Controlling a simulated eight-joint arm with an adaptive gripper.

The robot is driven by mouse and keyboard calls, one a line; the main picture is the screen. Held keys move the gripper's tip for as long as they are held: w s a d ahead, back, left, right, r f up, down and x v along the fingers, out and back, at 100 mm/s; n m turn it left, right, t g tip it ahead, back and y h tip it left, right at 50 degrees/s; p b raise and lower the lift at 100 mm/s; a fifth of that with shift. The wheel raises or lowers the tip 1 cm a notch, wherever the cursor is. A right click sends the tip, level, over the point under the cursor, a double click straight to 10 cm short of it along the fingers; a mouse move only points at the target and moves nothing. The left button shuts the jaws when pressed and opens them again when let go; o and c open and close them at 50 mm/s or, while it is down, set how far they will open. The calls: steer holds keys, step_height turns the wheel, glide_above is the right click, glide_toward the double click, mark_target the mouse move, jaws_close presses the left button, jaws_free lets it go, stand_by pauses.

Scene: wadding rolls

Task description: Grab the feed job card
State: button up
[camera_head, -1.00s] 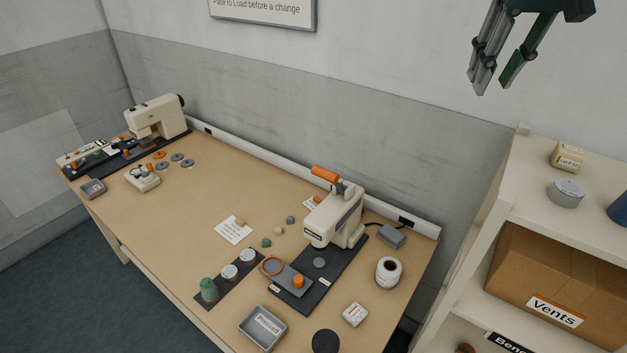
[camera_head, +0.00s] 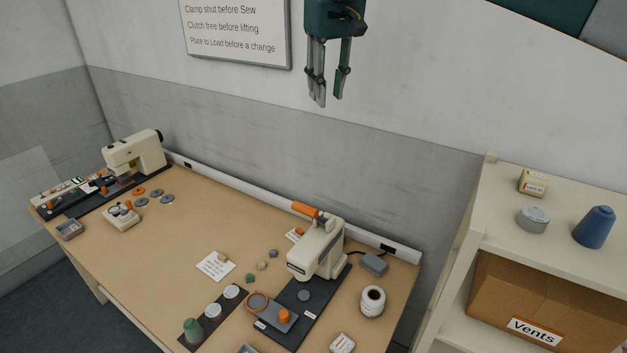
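A white card (camera_head: 213,269) with small printed lines lies flat on the tan table (camera_head: 190,225), left of the near sewing machine (camera_head: 317,249). The print on both is too small to read, so I cannot tell which is the feed job card. My gripper (camera_head: 330,100) hangs high above the table's back edge, fingers pointing down, apart and empty.
Small pebble-like pieces (camera_head: 262,266) lie between the front card and the near machine. A dark strip (camera_head: 203,340) with a green spool and white-topped pots is in front. A white roll (camera_head: 372,301) stands at right, beside the shelf (camera_head: 455,262). The table's middle left is clear.

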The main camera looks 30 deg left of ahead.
steer(key=s+a+f+n+p, duration=0.1)
steer(key=s+a+f, duration=0.15)
steer(key=a, duration=0.65)
steer(key=s+a+f+n+p, duration=0.1)
steer(key=s+a+f+n, duration=0.15)
steer(key=a, duration=0.75)
steer(key=n+g+h, duration=0.2)
glide_above(220, 255)
step_height(220, 255, down, 47)
steer(key=shift+w+a+f+p, duration=0.1)
steer(key=shift+f+p, duration=0.05)
steer(key=shift+p, duration=0.3)
steer(key=shift+f, duration=0.2)
steer(key=shift+f, duration=1.3)
steer(key=shift+f+b, duration=0.4)
steer(key=shift+f, duration=2.2)
